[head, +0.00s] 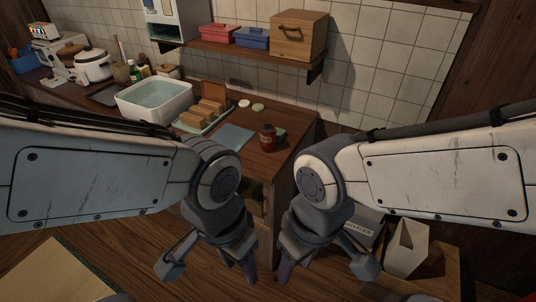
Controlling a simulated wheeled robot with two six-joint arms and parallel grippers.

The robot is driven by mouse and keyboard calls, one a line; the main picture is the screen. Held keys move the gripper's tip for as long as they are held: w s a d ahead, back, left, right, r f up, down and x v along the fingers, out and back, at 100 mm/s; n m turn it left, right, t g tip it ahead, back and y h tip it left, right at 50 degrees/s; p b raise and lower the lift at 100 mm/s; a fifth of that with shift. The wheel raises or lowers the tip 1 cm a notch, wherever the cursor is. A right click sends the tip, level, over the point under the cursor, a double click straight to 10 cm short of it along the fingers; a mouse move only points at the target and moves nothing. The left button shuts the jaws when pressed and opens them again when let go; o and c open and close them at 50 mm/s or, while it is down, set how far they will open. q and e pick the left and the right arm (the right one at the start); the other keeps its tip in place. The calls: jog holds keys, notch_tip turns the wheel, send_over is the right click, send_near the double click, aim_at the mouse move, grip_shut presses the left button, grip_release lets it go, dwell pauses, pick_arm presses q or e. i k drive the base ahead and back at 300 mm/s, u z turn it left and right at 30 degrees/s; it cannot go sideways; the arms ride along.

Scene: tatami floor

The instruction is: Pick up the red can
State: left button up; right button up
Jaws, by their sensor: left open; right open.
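The red can (267,138) stands upright on the wooden counter (293,133), near its right end, with a dark top. My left gripper (212,277) is open and empty, pointing down in front of the counter, below and left of the can in the picture. My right gripper (322,274) is open and empty, pointing down, below and right of the can. Both grippers are apart from the can. The can is not hidden by the arms.
Left of the can lie a blue mat (234,138), a rack of wooden pieces (205,114) and a white basin (154,100). A shelf above holds a red box (220,34), a blue box (255,39) and a wooden box (299,36). A white bag (407,248) stands low at right.

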aim_at(267, 132)
jog(key=u, duration=0.6)
jog(key=i, duration=1.05)
jog(key=z, duration=0.25)
